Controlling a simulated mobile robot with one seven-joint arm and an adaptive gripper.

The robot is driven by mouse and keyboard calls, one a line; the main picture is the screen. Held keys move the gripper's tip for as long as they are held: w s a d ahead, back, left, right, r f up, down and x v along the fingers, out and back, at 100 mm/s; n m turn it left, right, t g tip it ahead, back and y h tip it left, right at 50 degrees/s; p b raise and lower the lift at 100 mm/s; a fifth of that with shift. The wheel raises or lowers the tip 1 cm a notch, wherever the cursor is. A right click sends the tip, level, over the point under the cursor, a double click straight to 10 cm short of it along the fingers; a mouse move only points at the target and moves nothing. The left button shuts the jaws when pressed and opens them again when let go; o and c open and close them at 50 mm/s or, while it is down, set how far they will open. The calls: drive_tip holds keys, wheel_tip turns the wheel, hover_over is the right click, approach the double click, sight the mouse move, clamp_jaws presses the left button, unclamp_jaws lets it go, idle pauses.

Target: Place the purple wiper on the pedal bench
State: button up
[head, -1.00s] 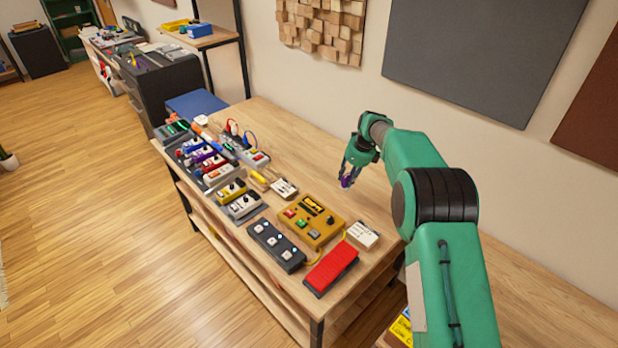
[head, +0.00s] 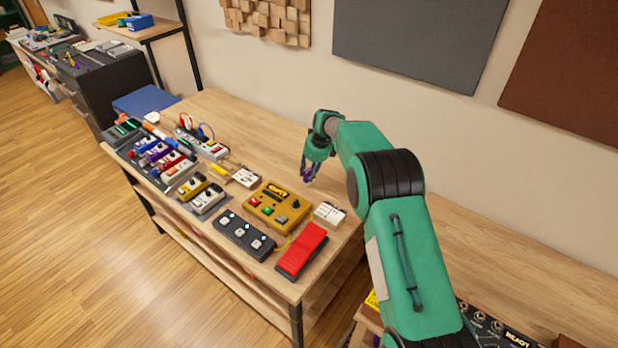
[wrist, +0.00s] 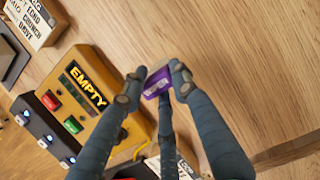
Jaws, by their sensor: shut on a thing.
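My gripper (head: 311,180) is shut on the purple wiper (head: 308,178), over the bare back part of the pedal bench (head: 255,128). In the wrist view the purple wiper (wrist: 157,84) sits between the fingertips of my gripper (wrist: 154,86), with pale lettering on its face. The wooden bench top (wrist: 235,60) is below it. Whether the wiper touches the wood I cannot tell. Part of the wiper is hidden by the fingers.
A yellow pedal (head: 277,206) reading EMPTY in the wrist view, a white box (head: 330,213), a red pedal (head: 302,250) and a dark switch unit (head: 245,236) stand near the gripper. Several pedals fill the left front. The bench's back strip is clear.

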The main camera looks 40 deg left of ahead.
drive_tip(key=shift+f, duration=1.25)
drive_tip(key=o, duration=1.2)
drive_tip(key=shift+f, duration=0.1)
drive_tip(key=p+v, duration=0.1)
drive_tip(key=v, duration=1.1)
drive_tip(key=shift+p, duration=0.4)
